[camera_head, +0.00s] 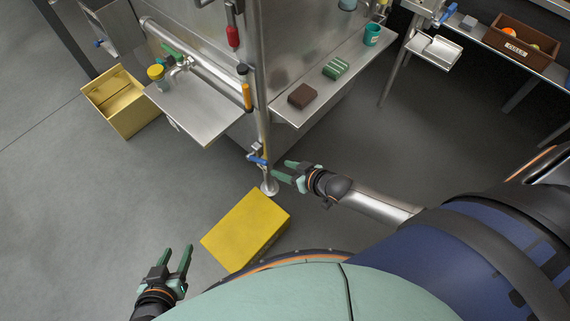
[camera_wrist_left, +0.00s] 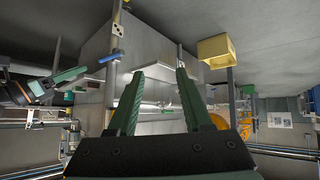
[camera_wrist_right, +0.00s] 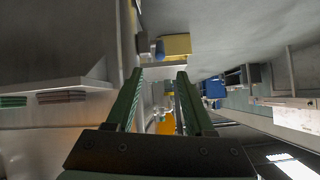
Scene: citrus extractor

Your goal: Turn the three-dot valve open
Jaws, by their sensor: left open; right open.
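A valve with a blue handle (camera_head: 257,160) sits on the upright pipe at the machine's front corner. It also shows in the left wrist view (camera_wrist_left: 110,55) and, small, in the right wrist view (camera_wrist_right: 160,48). Other blue-handled valves show at the far left (camera_head: 100,43) and top right (camera_head: 447,15). My left gripper (camera_head: 177,252) is open and empty, low at the left, well away from the valves.
A yellow box (camera_head: 245,228) stands on the floor below the corner valve, between my grippers. A steel shelf (camera_head: 295,115) with a brown block (camera_head: 301,95) juts out above the right gripper. A side tray (camera_head: 205,115) and an open yellow bin (camera_head: 122,118) are at left.

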